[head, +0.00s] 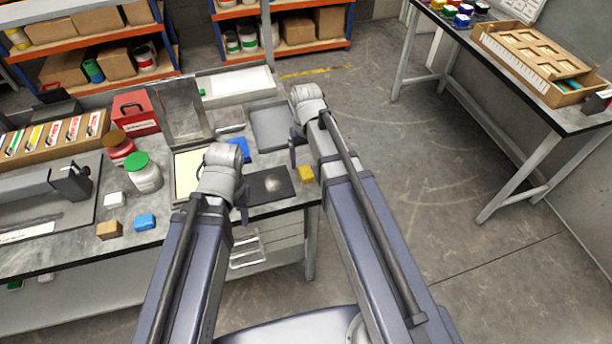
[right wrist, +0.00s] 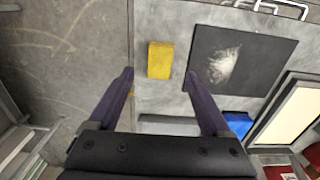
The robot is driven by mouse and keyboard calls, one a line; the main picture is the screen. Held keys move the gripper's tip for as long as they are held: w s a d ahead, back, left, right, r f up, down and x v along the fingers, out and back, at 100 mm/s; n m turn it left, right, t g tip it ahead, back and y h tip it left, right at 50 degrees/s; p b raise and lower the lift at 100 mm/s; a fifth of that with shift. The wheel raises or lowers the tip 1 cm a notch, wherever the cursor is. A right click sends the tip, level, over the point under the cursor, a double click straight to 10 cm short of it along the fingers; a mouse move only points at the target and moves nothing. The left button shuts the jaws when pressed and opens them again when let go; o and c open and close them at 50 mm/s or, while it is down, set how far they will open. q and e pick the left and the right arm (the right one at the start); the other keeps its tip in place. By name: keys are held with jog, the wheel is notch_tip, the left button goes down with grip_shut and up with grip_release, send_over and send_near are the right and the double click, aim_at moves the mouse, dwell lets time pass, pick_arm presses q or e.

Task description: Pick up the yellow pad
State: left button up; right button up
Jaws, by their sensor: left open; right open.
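The yellow pad (head: 306,174) lies on the right end of the grey workbench, beside a black mat (head: 262,188). In the right wrist view the yellow pad (right wrist: 160,60) lies flat, just beyond and between my open fingertips. My right gripper (right wrist: 159,76) is open and empty above the bench. In the head view my right gripper (head: 294,150) is partly hidden by its own arm, close to the pad. My left gripper (head: 243,203) is mostly hidden behind its arm, near the mat's left side, and is open.
A pale smear marks the mat (right wrist: 270,65) right of the pad. A grey tray (head: 271,126) and a blue item (head: 238,149) lie behind it. The bench edge is close to the pad.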

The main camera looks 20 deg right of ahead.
aim_at(306, 171)
jog(key=shift+f+b, duration=2.6)
jog(key=shift+f, duration=0.1)
jog(key=shift+r, duration=0.15)
jog(key=shift+c, duration=0.3)
grip_shut()
